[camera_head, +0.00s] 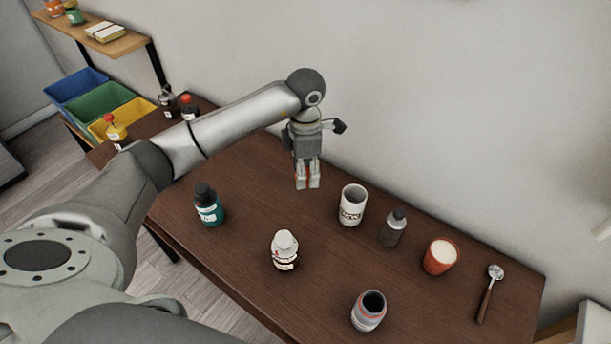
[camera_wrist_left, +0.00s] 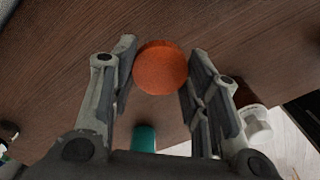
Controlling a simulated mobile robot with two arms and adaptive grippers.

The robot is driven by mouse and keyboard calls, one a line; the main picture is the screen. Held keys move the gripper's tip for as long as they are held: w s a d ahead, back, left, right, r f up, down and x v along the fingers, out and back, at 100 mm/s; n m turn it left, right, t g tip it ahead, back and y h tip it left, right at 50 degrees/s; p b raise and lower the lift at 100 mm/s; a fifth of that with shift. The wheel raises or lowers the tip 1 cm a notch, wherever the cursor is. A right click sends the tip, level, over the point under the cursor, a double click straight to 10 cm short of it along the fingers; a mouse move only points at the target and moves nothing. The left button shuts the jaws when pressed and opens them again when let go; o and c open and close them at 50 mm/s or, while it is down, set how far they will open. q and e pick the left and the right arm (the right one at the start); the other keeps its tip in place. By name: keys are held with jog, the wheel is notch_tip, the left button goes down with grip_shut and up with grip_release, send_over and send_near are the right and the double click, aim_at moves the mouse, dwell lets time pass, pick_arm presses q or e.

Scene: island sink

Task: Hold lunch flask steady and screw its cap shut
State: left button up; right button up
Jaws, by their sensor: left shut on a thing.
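My left gripper (camera_head: 307,183) is above the back of the brown table, fingers pointing down. It is shut on a round orange cap (camera_wrist_left: 160,68), which sits between the fingers in the left wrist view. Only a trace of orange shows between the fingers in the head view. An open grey jar with a dark mouth and a reddish band (camera_head: 368,312), which looks like the lunch flask, stands upright near the table's front edge. It is well apart from the left gripper, toward the front right. My right gripper is not in view.
On the table (camera_head: 240,262) stand a teal bottle (camera_head: 208,206), a white bottle (camera_head: 284,251), a white mug (camera_head: 352,206), a grey bottle (camera_head: 393,229) and an orange cup (camera_head: 440,257). A spoon (camera_head: 488,292) lies at right. A wall rises behind.

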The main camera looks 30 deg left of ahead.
pick_arm(q)
jog(key=shift+s+d+r+m, duration=0.2)
jog(key=shift+d+r+m, duration=0.15)
jog(key=shift+m, duration=0.45)
jog(key=s+d+r+m, duration=0.3)
jog(key=s+m, duration=0.4)
jog(key=m, duration=0.5)
jog(key=s+d+r+m, duration=0.3)
jog(key=s+m, duration=0.4)
jog(key=m, duration=0.4)
jog(key=shift+s+r+m, duration=0.15)
jog(key=shift+s+m, duration=0.2)
jog(key=shift+m, duration=0.05)
